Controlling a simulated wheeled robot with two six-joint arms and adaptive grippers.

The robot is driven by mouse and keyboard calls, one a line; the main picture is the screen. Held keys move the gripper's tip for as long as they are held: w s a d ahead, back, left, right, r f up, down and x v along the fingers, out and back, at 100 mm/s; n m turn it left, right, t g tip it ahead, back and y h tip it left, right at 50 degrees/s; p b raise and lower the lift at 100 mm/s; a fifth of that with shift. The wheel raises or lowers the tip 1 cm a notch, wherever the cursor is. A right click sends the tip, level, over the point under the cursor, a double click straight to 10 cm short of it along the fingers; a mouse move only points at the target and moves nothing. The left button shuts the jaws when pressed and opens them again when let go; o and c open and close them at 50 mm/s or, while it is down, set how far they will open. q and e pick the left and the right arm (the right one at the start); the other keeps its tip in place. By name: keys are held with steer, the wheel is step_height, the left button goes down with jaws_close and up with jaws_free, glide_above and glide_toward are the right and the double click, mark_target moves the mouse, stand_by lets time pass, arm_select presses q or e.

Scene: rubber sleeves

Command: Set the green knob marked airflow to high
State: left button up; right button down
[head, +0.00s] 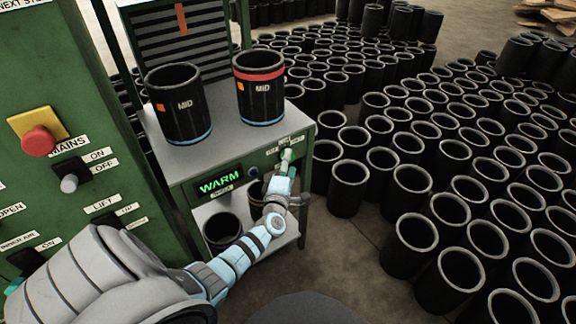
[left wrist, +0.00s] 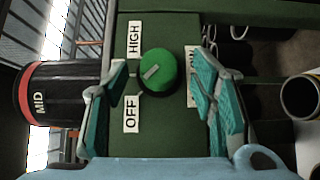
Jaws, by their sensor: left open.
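The green knob (left wrist: 157,70) sits on a green panel (left wrist: 165,150), with a pale diagonal pointer line on its face. In the left wrist view, a HIGH label (left wrist: 134,38) is at its upper left and an OFF label (left wrist: 132,112) at its lower left. Another label (left wrist: 191,78) on the right is partly hidden by a finger. My left gripper (left wrist: 163,100) is open, its teal pads on either side of the knob with gaps showing. In the head view, my left gripper (head: 284,171) is at the bench's front panel and largely hides the knob. My right gripper is not in view.
Two black sleeves marked MID, one orange-tagged (head: 180,105) and one red-banded (head: 260,90), stand on the bench top (head: 225,140). A display reads WARM (head: 220,183). A green switch cabinet (head: 60,100) stands at left. Many black sleeves (head: 410,190) crowd the floor at right.

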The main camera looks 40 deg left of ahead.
arm_select(q)
steer(key=shift+w+a, duration=0.25)
steer(key=shift+w, duration=0.1)
